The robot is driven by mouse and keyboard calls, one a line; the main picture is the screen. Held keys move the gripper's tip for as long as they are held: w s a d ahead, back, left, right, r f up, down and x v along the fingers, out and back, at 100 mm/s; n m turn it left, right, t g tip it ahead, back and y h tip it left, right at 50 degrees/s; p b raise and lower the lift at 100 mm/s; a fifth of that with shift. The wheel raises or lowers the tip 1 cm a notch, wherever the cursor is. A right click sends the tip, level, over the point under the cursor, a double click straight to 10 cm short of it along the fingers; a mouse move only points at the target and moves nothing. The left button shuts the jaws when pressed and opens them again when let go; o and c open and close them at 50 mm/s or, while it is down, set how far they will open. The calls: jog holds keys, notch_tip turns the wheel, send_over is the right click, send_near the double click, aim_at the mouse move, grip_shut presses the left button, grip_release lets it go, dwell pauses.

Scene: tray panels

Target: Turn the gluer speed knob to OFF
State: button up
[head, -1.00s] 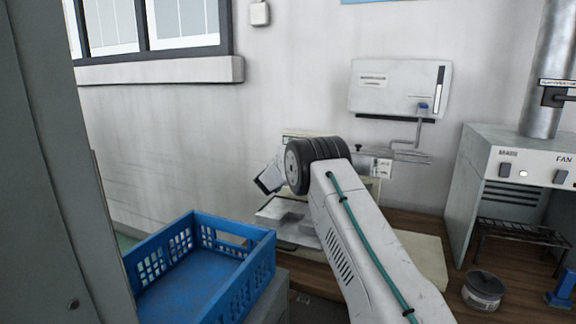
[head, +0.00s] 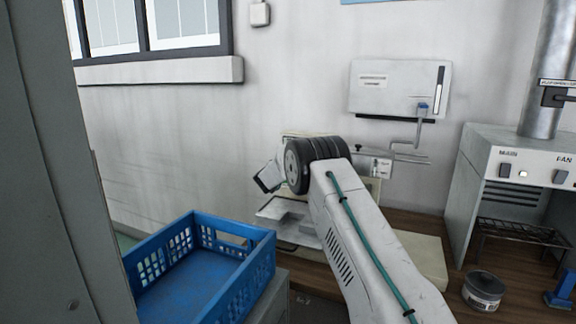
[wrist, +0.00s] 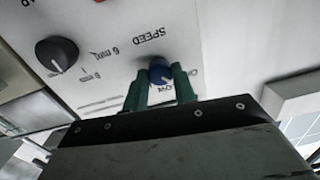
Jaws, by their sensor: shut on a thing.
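A light mark shows on the knob's lower right side, toward the partly covered lettering that seems to read LOW. Which setting it points at exactly is unclear. In the head view my arm hides the knob and fingers; the gluer (head: 375,188) shows only in part behind it.
A larger black knob (wrist: 57,54) is left of the blue one on the same panel. In the head view a blue crate (head: 262,262) stands at the front left. A round tin (head: 483,291) and a grey hood unit (head: 478,150) are at the right.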

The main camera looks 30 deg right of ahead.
jog(key=shift+n, duration=0.9)
jog(key=shift+f, duration=0.1)
jog(key=o, duration=1)
jog(key=v, duration=0.8)
jog(key=shift+w, duration=0.1)
